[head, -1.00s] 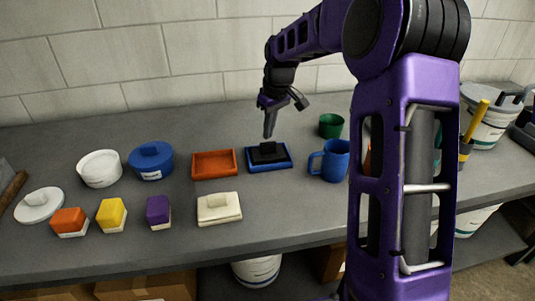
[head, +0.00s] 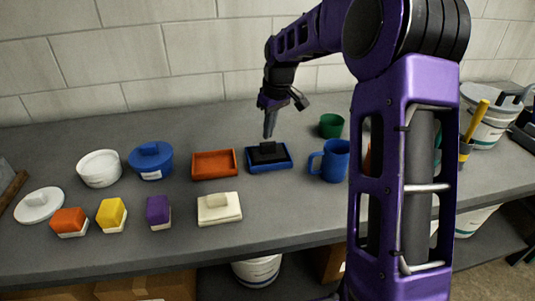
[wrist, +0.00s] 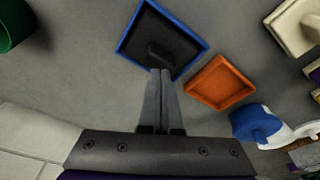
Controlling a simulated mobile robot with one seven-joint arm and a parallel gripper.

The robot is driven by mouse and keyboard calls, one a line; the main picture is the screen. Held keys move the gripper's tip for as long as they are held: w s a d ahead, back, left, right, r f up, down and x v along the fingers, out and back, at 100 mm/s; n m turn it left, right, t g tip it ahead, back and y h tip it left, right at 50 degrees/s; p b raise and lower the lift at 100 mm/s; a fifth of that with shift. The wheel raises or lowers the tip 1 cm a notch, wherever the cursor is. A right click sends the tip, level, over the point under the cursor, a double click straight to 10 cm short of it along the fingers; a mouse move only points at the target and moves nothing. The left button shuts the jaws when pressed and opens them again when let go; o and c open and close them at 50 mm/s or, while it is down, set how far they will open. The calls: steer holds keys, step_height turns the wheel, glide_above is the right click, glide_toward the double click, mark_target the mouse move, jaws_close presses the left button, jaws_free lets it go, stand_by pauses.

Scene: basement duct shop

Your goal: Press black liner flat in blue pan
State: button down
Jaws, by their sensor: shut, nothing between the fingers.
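The blue pan (head: 284,168) stands on the grey bench, right of the orange tray. The black liner (head: 268,157) lies inside it, with a raised black knob or grip on top. In the wrist view the pan's blue rim (wrist: 127,36) frames the black liner (wrist: 172,32). In the wrist view the closed fingertips (wrist: 160,72) overlap the pan's near edge, close to the grip. I cannot tell whether they touch it.
An orange tray (head: 214,176) sits just left of the pan. A blue mug (head: 336,162) and a green cup (head: 331,125) stand to its right. Bare bench lies before the pan.

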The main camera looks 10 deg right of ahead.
mark_target(268, 143)
steer(key=shift+f+b, duration=0.4)
steer(key=shift+f, duration=0.4)
stand_by(0.4)
steer(key=shift+s+f, duration=0.15)
steer(key=shift+f, duration=0.1)
stand_by(1.1)
steer(key=shift+r, duration=0.1)
step_height(268, 143, up, 8)
steer(key=p, duration=0.6)
steer(key=shift+p, duration=0.35)
steer(key=shift+r, duration=0.1)
